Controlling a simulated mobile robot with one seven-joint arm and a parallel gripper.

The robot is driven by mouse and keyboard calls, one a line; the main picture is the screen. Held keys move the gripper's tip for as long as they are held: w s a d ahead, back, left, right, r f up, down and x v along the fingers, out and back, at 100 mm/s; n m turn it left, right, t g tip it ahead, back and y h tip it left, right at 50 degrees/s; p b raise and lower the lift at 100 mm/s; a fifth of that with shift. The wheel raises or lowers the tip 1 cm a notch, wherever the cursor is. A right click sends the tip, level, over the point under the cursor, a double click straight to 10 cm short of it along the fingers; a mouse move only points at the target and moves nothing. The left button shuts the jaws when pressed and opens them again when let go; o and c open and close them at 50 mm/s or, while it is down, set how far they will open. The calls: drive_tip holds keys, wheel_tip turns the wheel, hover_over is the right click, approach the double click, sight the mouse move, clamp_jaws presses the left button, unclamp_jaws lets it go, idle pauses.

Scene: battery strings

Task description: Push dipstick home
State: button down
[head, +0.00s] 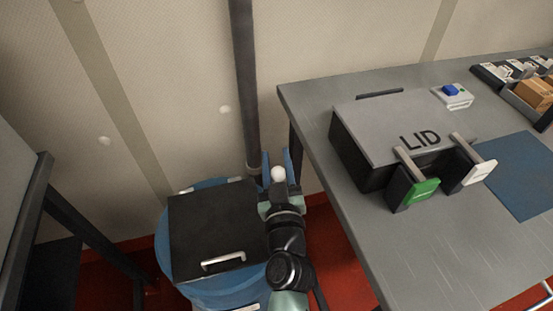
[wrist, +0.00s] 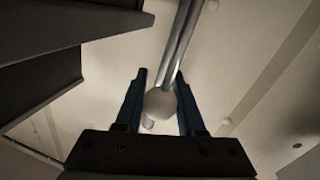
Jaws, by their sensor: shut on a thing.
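My gripper (head: 277,163) is beside the back right of a blue drum with a dark lid. Its two blue fingers are shut on a pale round knob (head: 278,174), which I take as the dipstick's top. In the wrist view the knob (wrist: 161,103) sits between the fingers (wrist: 160,90), with a short grey stub showing at its lower left. The rest of the dipstick is hidden, so I cannot tell how far in it is.
The blue drum (head: 165,240) carries a dark square lid (head: 215,215) with a pale handle. A dark upright pipe (head: 243,80) stands just behind my gripper. A grey table (head: 345,230) on the right holds a box marked LID (head: 385,120). A dark frame stands at left.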

drive_tip(key=shift+f, duration=0.1)
idle(0.7)
wheel_tip(320, 180, down, 16)
drive_tip(key=b, duration=1.9)
drive_tip(key=shift+f, duration=0.3)
drive_tip(key=c, duration=0.6)
unclamp_jaws()
drive_tip(key=shift+c, duration=0.2)
drive_tip(key=shift+o, duration=0.6)
drive_tip(key=s+d+b, duration=0.1)
drive_tip(key=s, duration=1.2)
drive_tip(key=shift+d, duration=0.25)
